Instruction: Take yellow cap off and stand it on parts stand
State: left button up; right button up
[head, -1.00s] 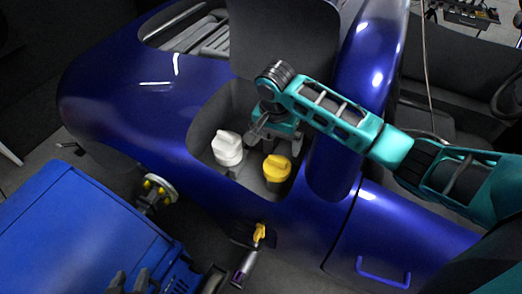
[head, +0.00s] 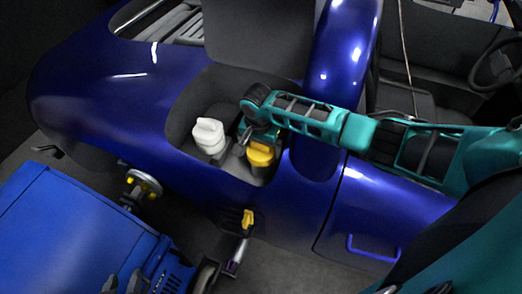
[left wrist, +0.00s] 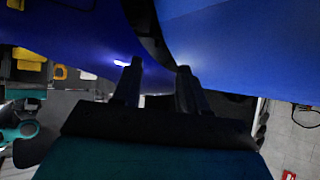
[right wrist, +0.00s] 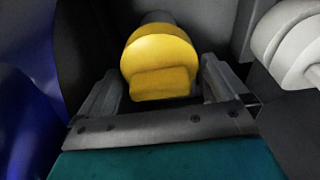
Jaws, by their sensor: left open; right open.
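The yellow cap (head: 261,154) sits in the dark recess of the blue car, to the right of the white cap (head: 208,135). In the right wrist view the yellow cap (right wrist: 160,62) has a round rim and a raised grip bar, and it lies between the two open fingers of my right gripper (right wrist: 160,82). I cannot tell whether the fingers touch it. In the head view my right gripper (head: 252,138) partly covers the cap. My left gripper (head: 124,284) is low at the bottom left, and its fingers (left wrist: 157,78) are open and empty. I cannot make out the parts stand.
The white cap (right wrist: 295,45) is close on the right of my right gripper. The recess walls and raised lid (head: 255,40) surround it.

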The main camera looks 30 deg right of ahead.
jog(key=shift+f, duration=0.15)
jog(key=c, duration=0.9)
